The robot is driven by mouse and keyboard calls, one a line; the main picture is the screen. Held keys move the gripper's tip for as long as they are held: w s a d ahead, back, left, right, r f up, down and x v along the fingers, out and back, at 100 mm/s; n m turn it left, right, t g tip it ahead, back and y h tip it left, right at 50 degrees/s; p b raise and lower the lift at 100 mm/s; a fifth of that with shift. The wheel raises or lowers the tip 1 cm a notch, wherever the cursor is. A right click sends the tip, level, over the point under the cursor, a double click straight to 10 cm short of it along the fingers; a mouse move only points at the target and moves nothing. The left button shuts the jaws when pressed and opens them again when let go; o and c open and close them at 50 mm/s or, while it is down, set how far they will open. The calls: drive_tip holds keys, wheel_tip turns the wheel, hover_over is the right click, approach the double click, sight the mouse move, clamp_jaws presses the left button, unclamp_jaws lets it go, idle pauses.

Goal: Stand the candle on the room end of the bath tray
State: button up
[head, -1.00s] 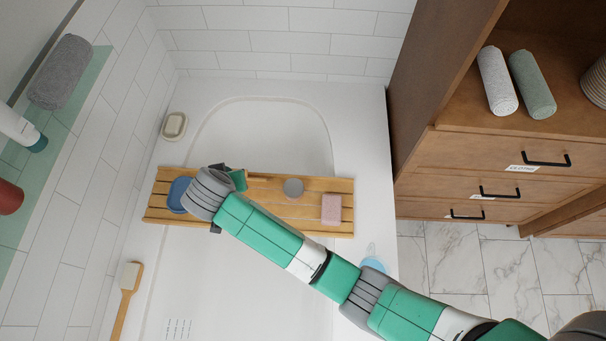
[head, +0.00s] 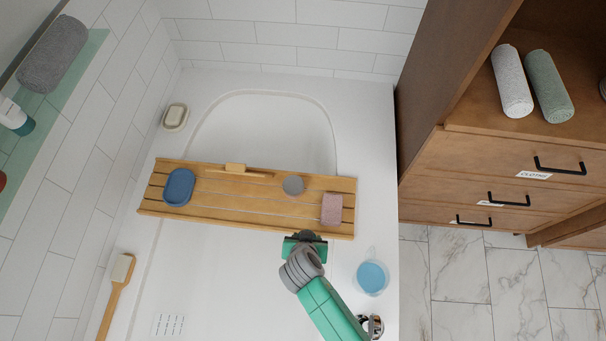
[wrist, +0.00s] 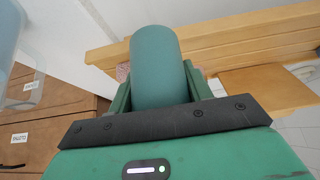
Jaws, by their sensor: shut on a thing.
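My gripper (head: 306,240) is over the tub, just short of the near edge of the wooden bath tray (head: 240,208), close to its right, room-side end. In the wrist view my gripper (wrist: 160,95) is shut on a smooth teal cylinder, which looks like the candle (wrist: 158,60). In the head view the candle is mostly hidden by my gripper. The tray lies across the tub and shows behind the candle in the wrist view (wrist: 215,45). A pink block (head: 332,208) sits on the room end of the tray.
A clear jug with blue contents (head: 372,277) stands on the tub's right rim.

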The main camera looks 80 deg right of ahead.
drive_tip(key=w+d, duration=0.2)
drive_tip(key=d, duration=0.1)
drive_tip(key=w+d+b, duration=0.1)
drive_tip(key=w+d, duration=0.1)
drive_tip(key=d, duration=0.2)
drive_tip(key=w+d+f+b, duration=0.1)
drive_tip(key=w+d, duration=0.2)
drive_tip(key=shift+d, duration=0.25)
drive_tip(key=shift+a+f+b, duration=0.1)
drive_tip(key=shift+f+b, duration=0.75)
drive_tip(key=shift+f, duration=1.15)
drive_tip(key=o, duration=1.1)
drive_tip(key=shift+r, duration=0.1)
drive_tip(key=shift+a+r+p, duration=0.1)
drive_tip(key=shift+r+p, duration=0.2)
drive_tip(key=shift+r, duration=0.05)
drive_tip(key=p+v, duration=0.3)
drive_tip(key=v, duration=0.8)
drive_tip(key=shift+a+r, duration=0.15)
drive_tip(key=shift+r, duration=0.05)
